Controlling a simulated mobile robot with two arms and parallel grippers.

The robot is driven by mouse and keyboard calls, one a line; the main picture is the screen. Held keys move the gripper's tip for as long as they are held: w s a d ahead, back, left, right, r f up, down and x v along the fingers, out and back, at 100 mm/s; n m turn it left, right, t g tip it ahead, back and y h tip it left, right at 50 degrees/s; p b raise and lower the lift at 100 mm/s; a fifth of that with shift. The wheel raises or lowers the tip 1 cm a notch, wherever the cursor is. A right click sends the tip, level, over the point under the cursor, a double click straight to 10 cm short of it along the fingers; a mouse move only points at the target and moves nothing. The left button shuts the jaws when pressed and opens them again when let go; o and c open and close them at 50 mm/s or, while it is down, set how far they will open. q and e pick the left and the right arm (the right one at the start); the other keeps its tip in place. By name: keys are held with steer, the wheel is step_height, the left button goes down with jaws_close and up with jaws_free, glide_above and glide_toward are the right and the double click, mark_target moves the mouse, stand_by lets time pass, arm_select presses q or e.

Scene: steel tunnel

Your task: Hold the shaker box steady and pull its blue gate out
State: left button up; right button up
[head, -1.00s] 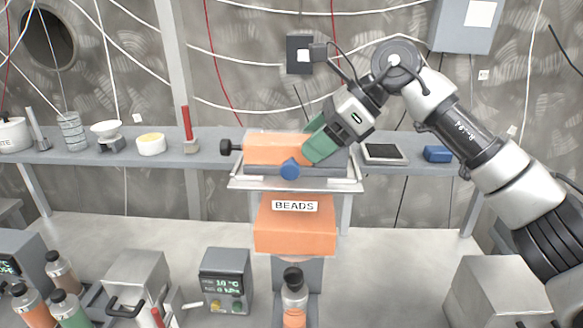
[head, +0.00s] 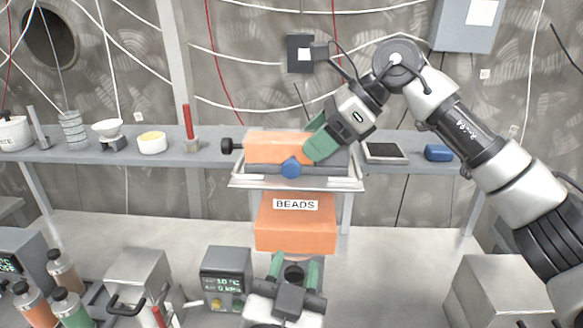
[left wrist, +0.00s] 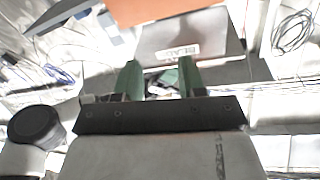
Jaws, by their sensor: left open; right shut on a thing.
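The orange shaker box (head: 262,147) lies on a metal tray stand (head: 240,182) at the bench. A round blue knob (head: 291,168), seemingly the gate's, shows at its front. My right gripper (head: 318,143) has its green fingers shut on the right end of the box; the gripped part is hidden. My left gripper (head: 294,268) is low in front of the stand, fingers open and pointing away from me, well below the blue knob. In the left wrist view, its green fingers (left wrist: 160,76) are apart, with no object clearly held between them.
An orange box labelled BEADS (head: 290,237) sits below the tray. A grey meter (head: 224,278) stands to the left. The shelf (head: 80,155) behind holds small items.

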mark_target(291, 170)
arm_select(q)
step_height(291, 170, up, 7)
steer(key=s+a+t, duration=0.2)
steer(key=t, duration=0.1)
steer(key=x, duration=1.2)
steer(key=shift+a+f, duration=0.1)
steer(key=shift+f, duration=0.05)
